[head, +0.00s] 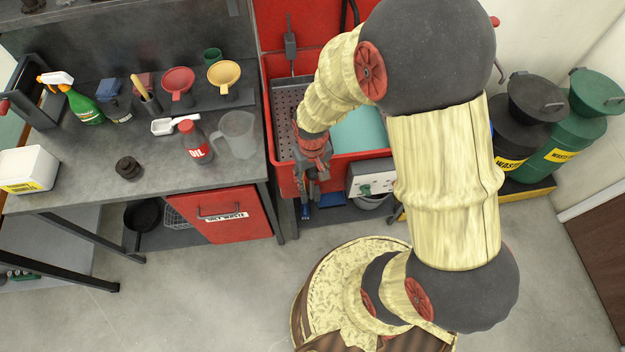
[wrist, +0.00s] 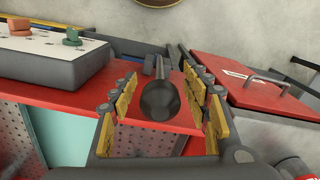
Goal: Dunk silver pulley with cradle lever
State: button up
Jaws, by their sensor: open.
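My gripper (head: 312,182) is over the front edge of the red wash tank (head: 284,160). In the wrist view my gripper (wrist: 163,90) is open, with yellow-padded fingers on either side of a dark round knob on a thin rod, which looks like the cradle lever (wrist: 160,101). The fingers appear apart from the knob; I cannot tell how deep it sits between them. In the head view the lever is hidden by my gripper. A grey perforated tray (head: 287,108) lies in the tank beside teal liquid (head: 360,133). I cannot make out the silver pulley in either view.
A control box (head: 370,178) with a green knob sits at the tank's front, right of my gripper. The workbench (head: 100,180) on the left holds an oil bottle (head: 196,143), a clear jug (head: 236,135) and funnels. A red oily-waste bin (head: 228,212) stands below it.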

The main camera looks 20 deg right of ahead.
jog(key=shift+f, duration=0.5)
jog(key=c, duration=1.1)
grip_shut()
